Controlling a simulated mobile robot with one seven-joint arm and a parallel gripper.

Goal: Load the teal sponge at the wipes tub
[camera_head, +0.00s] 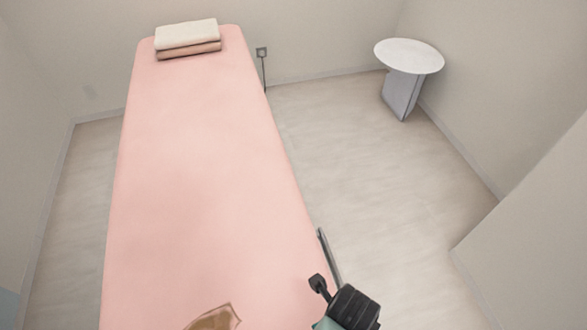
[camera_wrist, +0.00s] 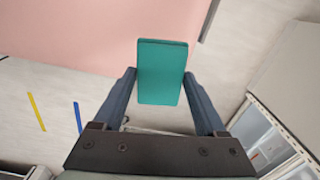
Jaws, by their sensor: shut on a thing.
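The teal sponge (camera_wrist: 162,72) is a flat rectangular block held upright in the wrist view. My gripper (camera_wrist: 161,88) is shut on it, with one finger on each side. In the head view my gripper (camera_head: 345,306) is at the bottom edge, by the right side of the pink bed. A small teal patch (camera_head: 325,323) shows beside it there, mostly cut off by the frame. No wipes tub can be made out in either view.
The pink bed (camera_head: 200,150) carries folded towels (camera_head: 187,36) at its far end. A tan object (camera_head: 214,318) is cut off at the bottom. A round white side table (camera_head: 409,56) stands far right. A white shelved cabinet (camera_wrist: 283,80) is at right in the wrist view. Floor between is clear.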

